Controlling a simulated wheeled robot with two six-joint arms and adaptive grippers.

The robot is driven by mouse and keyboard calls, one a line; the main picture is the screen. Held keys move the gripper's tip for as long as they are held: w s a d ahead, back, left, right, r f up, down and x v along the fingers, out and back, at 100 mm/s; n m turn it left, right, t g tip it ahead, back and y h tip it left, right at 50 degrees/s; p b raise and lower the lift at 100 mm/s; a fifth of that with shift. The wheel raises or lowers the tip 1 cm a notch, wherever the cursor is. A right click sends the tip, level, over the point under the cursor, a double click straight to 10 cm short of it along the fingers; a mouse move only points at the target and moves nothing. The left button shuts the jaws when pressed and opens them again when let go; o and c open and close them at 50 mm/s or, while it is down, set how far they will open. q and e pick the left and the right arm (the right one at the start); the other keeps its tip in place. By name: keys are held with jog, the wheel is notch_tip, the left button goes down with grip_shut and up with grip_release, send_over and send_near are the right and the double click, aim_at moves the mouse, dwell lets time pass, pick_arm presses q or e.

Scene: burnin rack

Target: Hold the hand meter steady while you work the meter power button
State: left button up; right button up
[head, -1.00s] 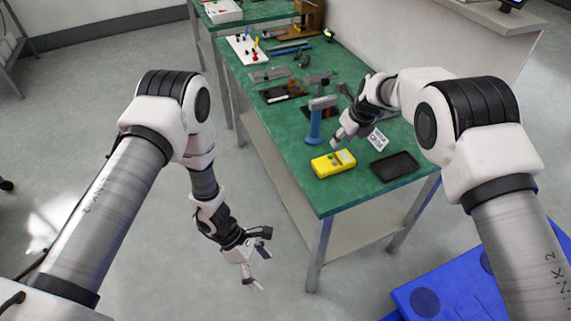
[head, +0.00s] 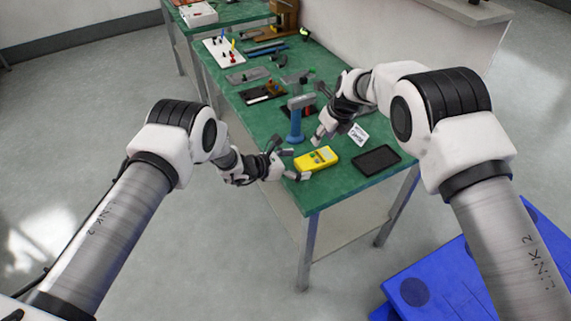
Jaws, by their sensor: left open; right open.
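The yellow hand meter (head: 317,159) lies on the green bench near its front left corner. My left gripper (head: 292,164) is open at the meter's left end, with its fingers on either side of that end; I cannot tell whether they touch it. My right gripper (head: 322,133) is open just behind the meter, pointing down, apart from it as far as I can see. The power button is too small to make out.
A black tray (head: 376,160) lies right of the meter, and a white printed card (head: 358,134) behind it. Several tools and boards lie farther back on the green bench (head: 335,190). A blue platform (head: 440,275) is at the lower right.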

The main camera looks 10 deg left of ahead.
pick_arm(q)
jog(key=shift+w+d+f, duration=0.2)
jog(key=shift+w+d, duration=0.15)
jog(key=shift+d, duration=0.15)
jog(key=c, duration=1.4)
pick_arm(e)
jog(key=shift+c, duration=0.4)
pick_arm(q)
jog(key=shift+f, duration=0.1)
pick_arm(e)
grip_shut()
dwell(0.4)
